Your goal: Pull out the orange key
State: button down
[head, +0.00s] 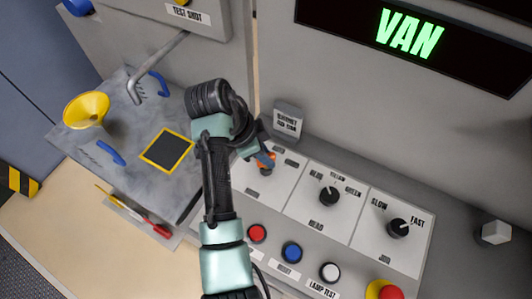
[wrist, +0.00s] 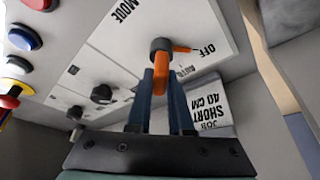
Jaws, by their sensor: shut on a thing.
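The orange key (wrist: 182,50) sits in a dark round key switch (wrist: 160,46) on a white panel plate, seen in the wrist view. My gripper (wrist: 160,75) is shut on the key, its two blue fingers on either side of the orange part. The plate reads MODE and OFF.
Right of the switch are two black knobs (head: 329,196) and (head: 398,228). Red, blue and white buttons (head: 291,252) line the front. A small sign (head: 287,120) stands behind. A grey tank with a yellow funnel (head: 87,109) stands at left.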

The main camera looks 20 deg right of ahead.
aim_at(274, 154)
jog(key=shift+r+p, duration=1.95)
jog(key=shift+r, duration=0.4)
